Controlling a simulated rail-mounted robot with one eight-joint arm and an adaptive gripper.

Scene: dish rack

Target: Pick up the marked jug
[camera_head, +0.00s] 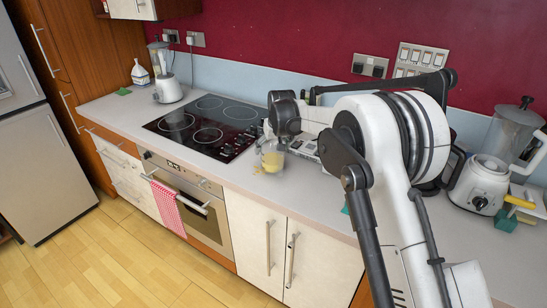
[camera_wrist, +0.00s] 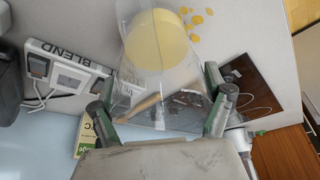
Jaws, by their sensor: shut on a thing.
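The jug (camera_head: 272,160) is clear with something yellow in its bottom. It is at the counter's front edge, right of the hob, in the head view. In the wrist view the jug (camera_wrist: 160,20) lies between the two fingers of my gripper (camera_wrist: 160,92), which is shut on it. My gripper (camera_head: 284,128) is above the jug in the head view, partly covering its top. I cannot tell whether the jug's base touches the counter. No clear mark shows on it.
Small yellow pieces (camera_wrist: 197,18) lie beside the jug. A white device lettered BLEND (camera_wrist: 68,70) is close by. The black hob (camera_head: 205,130) is left, with a blender (camera_head: 166,80) beyond it. Another blender (camera_head: 482,185) stands right. My arm hides some counter.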

